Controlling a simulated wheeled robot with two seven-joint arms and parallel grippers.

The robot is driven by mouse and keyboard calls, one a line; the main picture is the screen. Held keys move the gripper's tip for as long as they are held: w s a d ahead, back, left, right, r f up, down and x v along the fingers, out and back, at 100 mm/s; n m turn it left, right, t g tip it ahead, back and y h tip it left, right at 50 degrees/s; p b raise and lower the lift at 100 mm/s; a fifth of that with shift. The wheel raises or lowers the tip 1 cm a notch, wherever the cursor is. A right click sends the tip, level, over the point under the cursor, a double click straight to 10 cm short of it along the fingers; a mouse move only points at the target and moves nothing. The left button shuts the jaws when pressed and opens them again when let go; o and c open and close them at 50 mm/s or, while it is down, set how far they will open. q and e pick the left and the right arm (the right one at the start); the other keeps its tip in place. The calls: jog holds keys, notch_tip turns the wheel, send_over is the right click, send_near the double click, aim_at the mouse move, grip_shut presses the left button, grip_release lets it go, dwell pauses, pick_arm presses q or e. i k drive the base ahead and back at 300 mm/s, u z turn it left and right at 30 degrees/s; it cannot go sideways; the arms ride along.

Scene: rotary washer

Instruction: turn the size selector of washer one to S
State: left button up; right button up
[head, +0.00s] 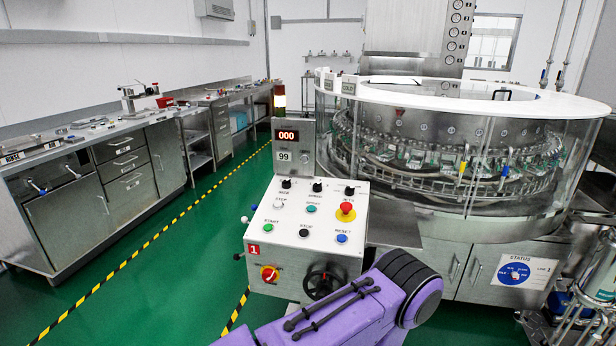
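The control box of washer one (262,222), a white sloped panel marked with a red 1, stands in the middle of the head view. Three small black selector knobs sit in a row along its top edge: a left one (286,184), a middle one (317,187) and a right one (349,190). Their labels are too small to read surely, so I cannot tell which is the size selector or where it points. Neither of my grippers is in view. A purple link of my arm crosses the bottom, in front of the box's lower right.
The round glass washer (455,198) stands behind at right. Steel benches (128,180) line the left. Green floor between is clear.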

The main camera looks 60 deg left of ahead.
aim_at(286, 184)
jog(key=u, duration=0.45)
jog(key=i, duration=0.7)
jog(key=u, duration=0.7)
